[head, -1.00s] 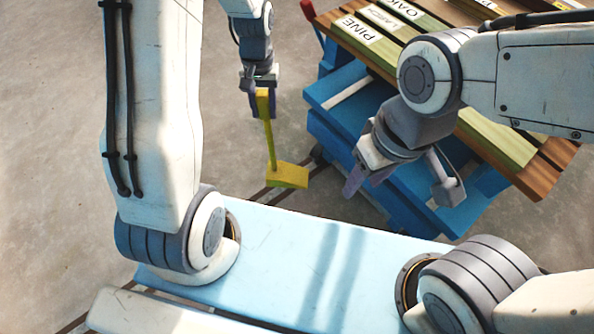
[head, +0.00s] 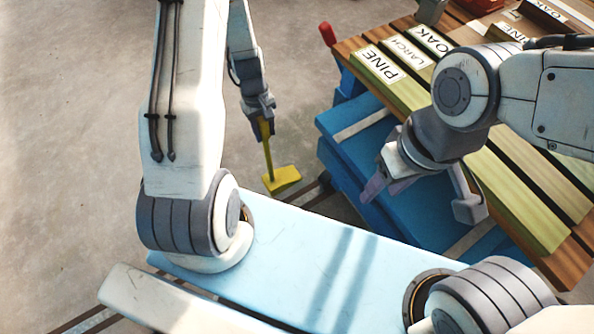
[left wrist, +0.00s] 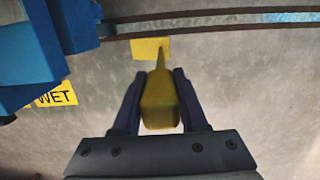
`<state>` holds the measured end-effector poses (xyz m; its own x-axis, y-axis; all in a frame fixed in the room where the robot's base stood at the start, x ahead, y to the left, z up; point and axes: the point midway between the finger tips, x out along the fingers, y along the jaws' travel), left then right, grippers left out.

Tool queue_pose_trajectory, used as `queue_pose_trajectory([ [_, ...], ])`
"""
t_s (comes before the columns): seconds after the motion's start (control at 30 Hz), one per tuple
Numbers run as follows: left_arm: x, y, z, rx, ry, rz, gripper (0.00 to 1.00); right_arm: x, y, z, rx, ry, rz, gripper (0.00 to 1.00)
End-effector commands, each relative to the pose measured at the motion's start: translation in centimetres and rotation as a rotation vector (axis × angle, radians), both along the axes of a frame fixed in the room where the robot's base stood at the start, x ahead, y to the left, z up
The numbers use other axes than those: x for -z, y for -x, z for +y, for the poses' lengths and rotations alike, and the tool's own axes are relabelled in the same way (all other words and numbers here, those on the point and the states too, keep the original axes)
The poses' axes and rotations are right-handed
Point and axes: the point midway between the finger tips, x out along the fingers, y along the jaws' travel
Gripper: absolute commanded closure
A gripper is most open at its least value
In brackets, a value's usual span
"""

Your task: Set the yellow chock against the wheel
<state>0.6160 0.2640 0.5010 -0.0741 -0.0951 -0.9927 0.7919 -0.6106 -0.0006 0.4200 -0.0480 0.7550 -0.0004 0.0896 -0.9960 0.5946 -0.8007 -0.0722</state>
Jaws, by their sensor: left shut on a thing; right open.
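The yellow chock (head: 282,180) hangs at the lower end of an upright yellow handle (head: 266,145). My left gripper (head: 262,122) is shut on the top of that handle. In the left wrist view, the handle grip (left wrist: 160,100) sits between both fingers of the left gripper (left wrist: 160,108), with the chock block (left wrist: 150,48) beyond it. The chock is left of the blue cart. A small dark part (head: 325,179) at the cart's lower left corner may be the wheel; it is mostly hidden. My right gripper (head: 420,193) is open and empty over the cart.
The blue cart (head: 340,165) carries labelled wooden boards (head: 400,85) and a red-tipped handle (head: 327,33). In the left wrist view, a rail (left wrist: 220,24) crosses the floor beyond the chock, and a yellow WET label (left wrist: 55,96) shows at left. Floor left of the chock is clear.

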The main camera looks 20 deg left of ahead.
Motion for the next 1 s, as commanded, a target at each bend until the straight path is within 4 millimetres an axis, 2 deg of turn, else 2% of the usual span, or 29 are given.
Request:
queue_pose_trajectory([
  [0.3,4.0,1.0,-6.2,0.011,0.000,-0.002,1.00,2.9,0.0,0.0,0.000,0.000,0.000,0.50],
  [0.5,5.4,1.4,-8.8,0.009,0.000,-0.003,1.00,4.0,0.0,0.0,0.000,0.000,0.000,0.50],
  [0.73,6.2,1.5,-9.3,0.006,0.000,-0.003,1.00,4.6,0.0,0.0,0.000,0.000,0.000,0.50],
  [1.0,9.6,1.5,-9.3,0.005,0.000,-0.002,1.00,7.0,0.0,0.0,0.000,0.000,0.000,0.50],
])
